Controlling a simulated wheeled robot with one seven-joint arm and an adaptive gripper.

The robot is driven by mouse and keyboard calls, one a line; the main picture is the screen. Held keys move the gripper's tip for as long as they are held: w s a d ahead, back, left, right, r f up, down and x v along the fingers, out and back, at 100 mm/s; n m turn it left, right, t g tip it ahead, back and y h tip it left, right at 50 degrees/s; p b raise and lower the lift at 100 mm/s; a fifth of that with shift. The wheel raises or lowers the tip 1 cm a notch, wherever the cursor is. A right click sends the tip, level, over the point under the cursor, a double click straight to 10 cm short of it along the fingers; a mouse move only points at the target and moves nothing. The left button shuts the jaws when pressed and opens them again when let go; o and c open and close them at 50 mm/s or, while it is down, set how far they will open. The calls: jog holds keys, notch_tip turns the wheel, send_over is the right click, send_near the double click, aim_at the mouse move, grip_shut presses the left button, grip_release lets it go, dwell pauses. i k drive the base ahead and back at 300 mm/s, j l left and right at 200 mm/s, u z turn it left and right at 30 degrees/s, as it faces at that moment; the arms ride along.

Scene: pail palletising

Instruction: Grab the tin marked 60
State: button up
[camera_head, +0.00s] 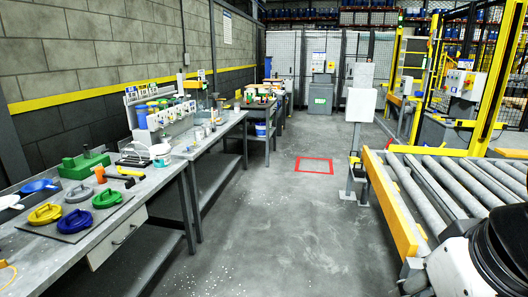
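Several small grey metal tins (199,135) stand on the workbench along the left wall, in front of a rack of bottles. They are too small in the picture for any marking to be read, so I cannot tell which one is marked 60. My gripper is not in view. A white and black part of my own body shows in the lower right corner, far from the tins.
The near bench (150,200) holds coloured round lids (76,221), a green block (83,164) and hand tools. A roller conveyor (450,190) fills the right side. A post with a white box (361,105) stands beside it. The middle floor (270,220) is clear, with a red square (314,165).

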aim_at(199, 134)
jog(key=i+l, duration=0.15)
jog(key=i, duration=2.25)
jog(key=i+l, duration=0.2)
jog(key=i, duration=2.2)
jog(key=i+l, duration=0.15)
jog(key=i, duration=2.3)
jog(key=i+u, duration=0.1)
jog(key=u, duration=0.75)
jog(key=i+l+u, duration=0.1)
jog(key=u, duration=0.3)
jog(key=l+u, duration=0.15)
jog(key=u, duration=1.7)
